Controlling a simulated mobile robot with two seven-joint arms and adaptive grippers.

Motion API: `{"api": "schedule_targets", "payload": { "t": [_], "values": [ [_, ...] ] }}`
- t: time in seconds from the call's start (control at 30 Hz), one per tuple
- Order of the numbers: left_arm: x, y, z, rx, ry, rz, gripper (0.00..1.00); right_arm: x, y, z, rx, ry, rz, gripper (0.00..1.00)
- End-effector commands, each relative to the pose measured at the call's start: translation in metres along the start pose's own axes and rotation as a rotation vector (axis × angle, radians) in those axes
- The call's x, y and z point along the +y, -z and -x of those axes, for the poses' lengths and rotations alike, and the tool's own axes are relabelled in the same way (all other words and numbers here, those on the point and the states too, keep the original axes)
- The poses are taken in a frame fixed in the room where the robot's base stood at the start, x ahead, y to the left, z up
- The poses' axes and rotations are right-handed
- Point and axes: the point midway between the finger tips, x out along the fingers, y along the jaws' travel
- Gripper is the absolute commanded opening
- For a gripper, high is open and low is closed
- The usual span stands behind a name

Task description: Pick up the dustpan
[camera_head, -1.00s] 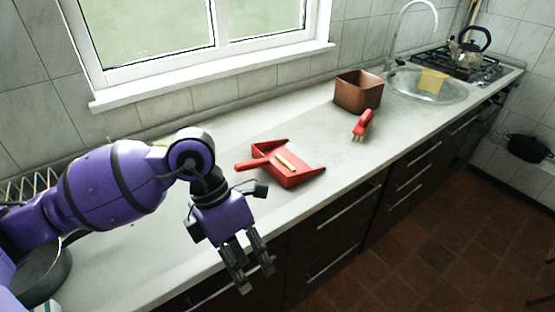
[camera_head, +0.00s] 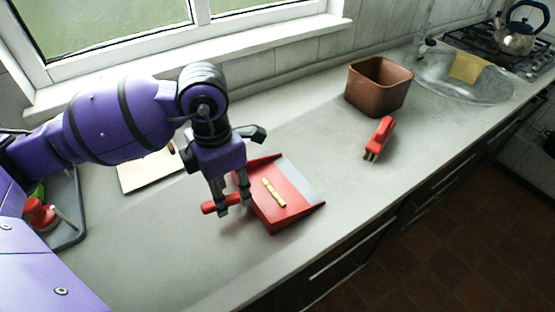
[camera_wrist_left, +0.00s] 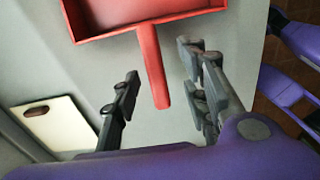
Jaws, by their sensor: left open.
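The red dustpan (camera_head: 292,212) lies on the grey countertop with a small yellowish stick (camera_head: 273,192) in its pan. Its handle points to the left in the head view. My left gripper (camera_head: 233,212) is open over the handle. In the left wrist view the dustpan (camera_wrist_left: 150,50) has its handle reaching between the two open fingers of my left gripper (camera_wrist_left: 163,95), apart from both. In that view the pan lies beyond the fingertips. I cannot tell the exact height of the fingers above the counter. My right gripper is not in view.
A pale cutting board (camera_head: 150,172) lies behind my left arm. The sink (camera_head: 465,78) and kettle (camera_head: 517,38) are at the far right. Counter in front is clear.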

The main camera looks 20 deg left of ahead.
Motion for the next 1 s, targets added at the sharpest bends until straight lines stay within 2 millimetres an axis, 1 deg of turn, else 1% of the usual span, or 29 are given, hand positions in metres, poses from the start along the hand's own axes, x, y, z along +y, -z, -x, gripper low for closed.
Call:
{"api": "schedule_targets", "payload": {
  "t": [0.03, 0.13, 0.3, 0.4, 0.5, 0.67, 0.77, 0.9, 1.0],
  "values": [
    [0.0, 0.001, -0.006, 0.003, 0.002, 0.001, 0.41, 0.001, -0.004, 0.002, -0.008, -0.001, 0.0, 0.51],
    [0.002, 0.001, -0.018, 0.002, 0.002, 0.001, 0.41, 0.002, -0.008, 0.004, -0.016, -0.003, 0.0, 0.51],
    [0.006, 0.001, -0.043, 0.001, 0.002, 0.001, 0.41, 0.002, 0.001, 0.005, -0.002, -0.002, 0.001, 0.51],
    [0.006, 0.001, -0.053, 0.0, 0.001, 0.0, 0.41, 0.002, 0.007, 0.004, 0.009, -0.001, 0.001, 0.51],
    [0.006, 0.001, -0.057, -0.001, 0.0, -0.001, 0.41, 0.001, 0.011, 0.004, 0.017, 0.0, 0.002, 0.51],
    [0.006, 0.001, -0.057, -0.001, 0.0, -0.001, 0.41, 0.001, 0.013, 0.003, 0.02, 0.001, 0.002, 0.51],
    [0.006, 0.001, -0.057, -0.001, 0.0, -0.001, 0.3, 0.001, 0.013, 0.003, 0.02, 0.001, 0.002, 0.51],
    [0.006, 0.001, -0.057, -0.001, 0.0, -0.001, 0.12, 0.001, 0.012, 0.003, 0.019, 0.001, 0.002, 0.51],
    [0.006, 0.001, -0.057, -0.001, -0.001, -0.001, 0.0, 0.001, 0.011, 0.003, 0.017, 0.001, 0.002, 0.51]
  ]
}}
